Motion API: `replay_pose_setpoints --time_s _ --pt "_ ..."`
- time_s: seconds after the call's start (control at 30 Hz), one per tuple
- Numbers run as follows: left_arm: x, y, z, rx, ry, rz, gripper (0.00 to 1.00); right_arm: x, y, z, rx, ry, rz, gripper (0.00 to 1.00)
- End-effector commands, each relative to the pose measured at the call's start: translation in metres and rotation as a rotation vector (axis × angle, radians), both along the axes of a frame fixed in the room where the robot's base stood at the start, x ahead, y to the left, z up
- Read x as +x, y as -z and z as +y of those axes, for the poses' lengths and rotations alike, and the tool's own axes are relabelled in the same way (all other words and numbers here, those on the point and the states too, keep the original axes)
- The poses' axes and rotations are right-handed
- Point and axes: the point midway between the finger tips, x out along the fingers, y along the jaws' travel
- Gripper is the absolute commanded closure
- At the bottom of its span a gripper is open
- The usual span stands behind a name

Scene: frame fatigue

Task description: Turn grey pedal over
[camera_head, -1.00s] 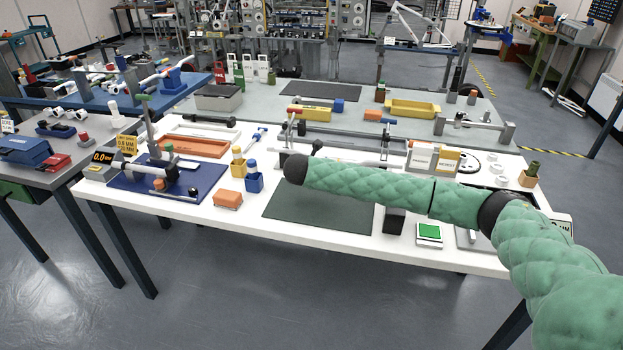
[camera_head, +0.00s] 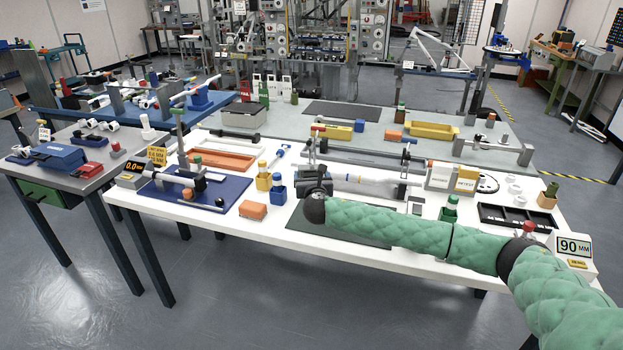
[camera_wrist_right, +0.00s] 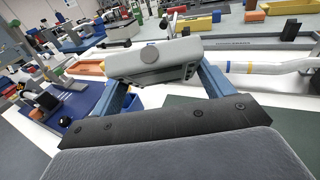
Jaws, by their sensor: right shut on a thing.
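The grey pedal (camera_wrist_right: 150,62) is gripped in the right wrist view. In the head view my right gripper (camera_head: 314,180) is small and dark, beyond the wrist and above the bench, near the left end of the white tube. The pedal's detail is hard to make out there. My left gripper is not in view.
A dark green mat (camera_head: 345,228) lies under my right forearm. A white tube (camera_head: 365,184) lies behind it. An orange block (camera_head: 253,210), yellow and blue bottles (camera_head: 277,190) and a blue mat with a fixture (camera_head: 220,190) stand to the left. A black tray (camera_head: 490,215) is at right.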

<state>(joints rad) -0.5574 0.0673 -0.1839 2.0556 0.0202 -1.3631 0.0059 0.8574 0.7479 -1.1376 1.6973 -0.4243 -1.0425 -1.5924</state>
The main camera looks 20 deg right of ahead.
Motion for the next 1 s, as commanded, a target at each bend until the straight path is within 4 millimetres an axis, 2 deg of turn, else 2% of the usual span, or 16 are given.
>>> replay_pose_setpoints --time_s 0.3,0.6,0.67,0.73,0.9,1.0 --pt "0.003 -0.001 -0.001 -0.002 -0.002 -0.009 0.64 0.0 -0.001 0.001 0.0 0.001 0.0 0.61" --pt "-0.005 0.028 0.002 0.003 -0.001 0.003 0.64 -0.002 -0.001 0.001 0.0 0.002 0.001 0.61" --pt "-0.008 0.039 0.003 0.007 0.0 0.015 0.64 -0.002 0.006 0.001 -0.001 0.002 0.002 0.61" --pt "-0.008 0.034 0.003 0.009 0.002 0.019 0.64 -0.002 0.01 0.001 -0.001 0.002 0.002 0.61" --pt "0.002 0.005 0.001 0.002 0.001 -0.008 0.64 -0.002 0.019 0.001 0.0 0.002 0.002 0.61" --pt "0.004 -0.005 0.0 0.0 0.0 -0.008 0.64 -0.001 0.024 0.001 -0.001 0.002 0.002 0.61"
